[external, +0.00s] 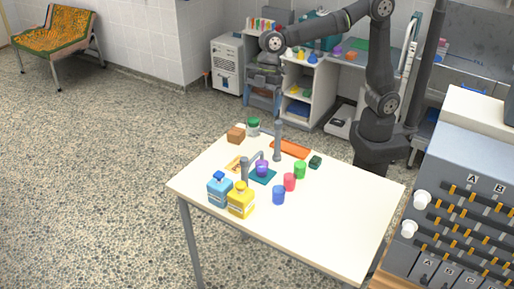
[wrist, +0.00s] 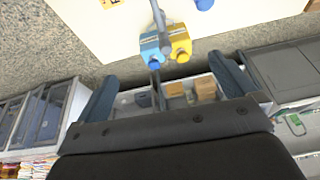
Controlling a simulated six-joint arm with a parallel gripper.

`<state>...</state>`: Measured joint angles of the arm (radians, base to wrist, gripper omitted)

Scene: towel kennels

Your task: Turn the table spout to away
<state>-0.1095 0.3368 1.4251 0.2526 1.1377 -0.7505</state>
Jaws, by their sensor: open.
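The table spout (external: 255,157) is a grey piece with a bent arm on the white table (external: 325,220), near the blue and yellow bottles. A separate upright grey post (external: 278,142) stands farther back. My gripper (external: 263,103) hangs beyond the table's far edge, apart from the spout. In the wrist view its two blue-grey fingers (wrist: 163,70) are spread wide with nothing held.
A blue bottle (external: 219,190) and a yellow bottle (external: 240,201) crowd the spout. A purple cup (external: 262,168) on a teal mat, red cup (external: 289,182), green cup (external: 300,170) and blue cup (external: 278,195) stand nearby. The table's right front is clear.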

